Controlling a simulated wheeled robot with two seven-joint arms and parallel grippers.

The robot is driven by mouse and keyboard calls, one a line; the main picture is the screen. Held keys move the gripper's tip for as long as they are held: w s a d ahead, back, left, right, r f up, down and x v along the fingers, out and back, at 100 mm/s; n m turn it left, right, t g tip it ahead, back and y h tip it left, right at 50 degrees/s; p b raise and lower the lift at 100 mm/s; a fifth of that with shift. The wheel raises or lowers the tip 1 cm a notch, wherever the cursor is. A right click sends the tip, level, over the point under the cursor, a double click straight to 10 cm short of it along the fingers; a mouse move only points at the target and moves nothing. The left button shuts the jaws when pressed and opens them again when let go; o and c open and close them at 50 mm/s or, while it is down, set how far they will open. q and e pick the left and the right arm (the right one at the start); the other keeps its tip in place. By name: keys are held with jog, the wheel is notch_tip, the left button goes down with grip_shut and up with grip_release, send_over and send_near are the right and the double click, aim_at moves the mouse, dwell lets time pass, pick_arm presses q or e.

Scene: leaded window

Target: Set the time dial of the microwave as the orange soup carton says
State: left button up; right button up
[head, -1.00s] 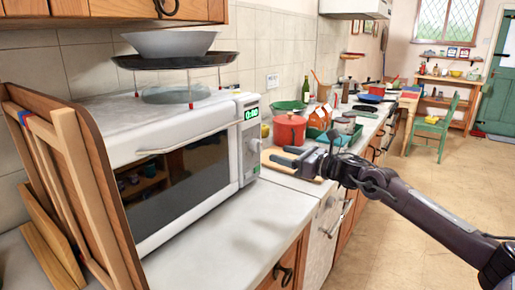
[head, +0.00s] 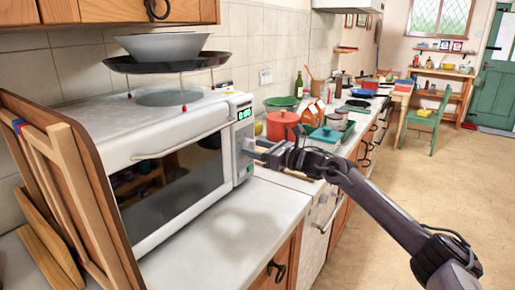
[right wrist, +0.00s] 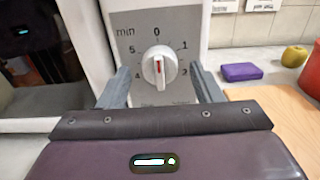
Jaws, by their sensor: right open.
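The microwave (head: 180,125) stands on the counter at the left, its door shut. Its white time dial (right wrist: 159,67) sits between my right gripper's fingers in the right wrist view. The dial's red mark points up, at the 0. My right gripper (head: 256,149) is open, with one finger on each side of the dial; I cannot tell whether either touches it. In the head view the gripper hides most of the dial. An orange carton (head: 309,116) with a white top stands farther along the counter; its print is too small to read. My left gripper is not in view.
A green display (head: 245,114) is lit above the dial. A purple block (right wrist: 241,71) lies right of the dial. The front counter (head: 240,215) is clear.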

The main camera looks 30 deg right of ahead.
jog(key=shift+c, duration=0.3)
jog(key=c, duration=0.9)
jog(key=shift+c, duration=0.2)
jog(key=shift+m, duration=0.3)
